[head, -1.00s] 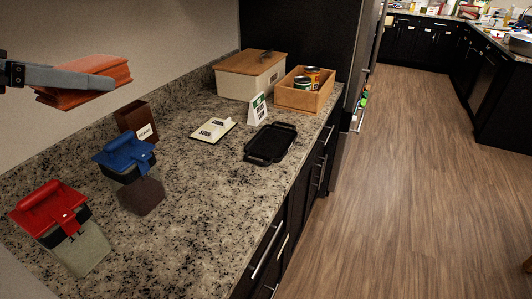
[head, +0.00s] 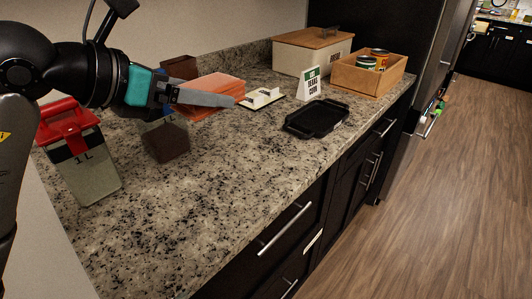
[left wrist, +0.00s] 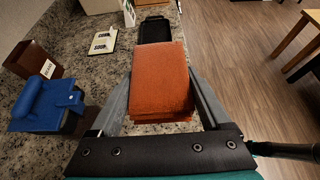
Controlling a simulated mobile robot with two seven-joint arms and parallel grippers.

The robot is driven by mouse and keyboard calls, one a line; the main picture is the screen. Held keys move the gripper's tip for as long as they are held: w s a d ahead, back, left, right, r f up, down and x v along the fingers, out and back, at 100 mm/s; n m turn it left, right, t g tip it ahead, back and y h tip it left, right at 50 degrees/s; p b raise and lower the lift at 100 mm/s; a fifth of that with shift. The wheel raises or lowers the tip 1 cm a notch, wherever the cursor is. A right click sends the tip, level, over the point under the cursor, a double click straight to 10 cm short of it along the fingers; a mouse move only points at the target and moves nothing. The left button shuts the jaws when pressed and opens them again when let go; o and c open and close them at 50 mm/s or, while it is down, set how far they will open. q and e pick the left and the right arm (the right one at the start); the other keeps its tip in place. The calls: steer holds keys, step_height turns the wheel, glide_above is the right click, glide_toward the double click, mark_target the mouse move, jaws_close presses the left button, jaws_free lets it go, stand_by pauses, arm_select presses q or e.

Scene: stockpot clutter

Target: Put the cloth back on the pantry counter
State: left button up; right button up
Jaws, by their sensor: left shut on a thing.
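The cloth is a folded orange stack (head: 214,93). My left gripper (head: 232,99) is shut on it and holds it above the pantry counter (head: 215,183), a speckled granite top. In the left wrist view the cloth (left wrist: 160,80) sits between the two fingers, with the counter below. In the head view the cloth and gripper hide part of the blue-lidded container behind them. My right gripper is not in view.
A red-lidded container (head: 80,150) stands at the left. A black tray (head: 316,118), a card holder (head: 262,98), a sign (head: 308,84), a bread box (head: 292,54) and a wooden crate of cans (head: 345,79) stand farther back. The front middle of the counter is clear.

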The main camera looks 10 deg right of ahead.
arm_select(q)
steer(key=shift+f, duration=0.4)
steer(key=b, duration=0.3)
glide_above(218, 200)
step_height(218, 200, down, 8)
step_height(218, 200, down, 7)
steer(key=shift+r+b, duration=0.1)
steer(key=shift+b, duration=0.65)
steer(key=shift+f+b, duration=0.5)
steer(key=shift+f, duration=1.65)
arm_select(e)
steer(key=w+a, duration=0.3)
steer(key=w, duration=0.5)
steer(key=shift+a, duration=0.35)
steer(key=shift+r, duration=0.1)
